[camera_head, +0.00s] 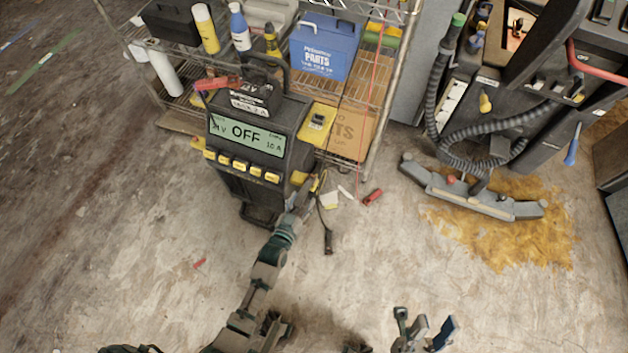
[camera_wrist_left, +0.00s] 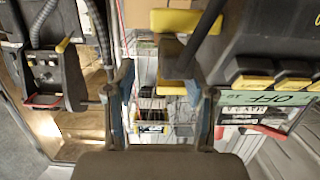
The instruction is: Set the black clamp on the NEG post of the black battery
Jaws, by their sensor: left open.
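The charger (camera_head: 245,145), its display reading OFF, stands by the wire shelf. It also shows at the right of the left wrist view (camera_wrist_left: 250,50). A small dark box (camera_head: 255,95) with a white label sits at its top, perhaps the black battery; I cannot make out a NEG post. A red clamp-like piece (camera_head: 218,83) is beside it. A dark piece on a thin cable (camera_head: 328,242), possibly the black clamp, is low beside my left gripper (camera_head: 314,186). In the left wrist view, my left gripper (camera_wrist_left: 160,110) is open and empty. My right gripper (camera_head: 424,330) is open, at the bottom edge.
The wire shelf (camera_head: 372,100) holds bottles, a blue parts box (camera_head: 325,45) and cardboard. A red piece (camera_head: 373,197) lies on the floor. A floor machine with a grey hose (camera_head: 437,100) stands right, by a yellow-brown stain (camera_head: 510,245). The front floor is mostly clear.

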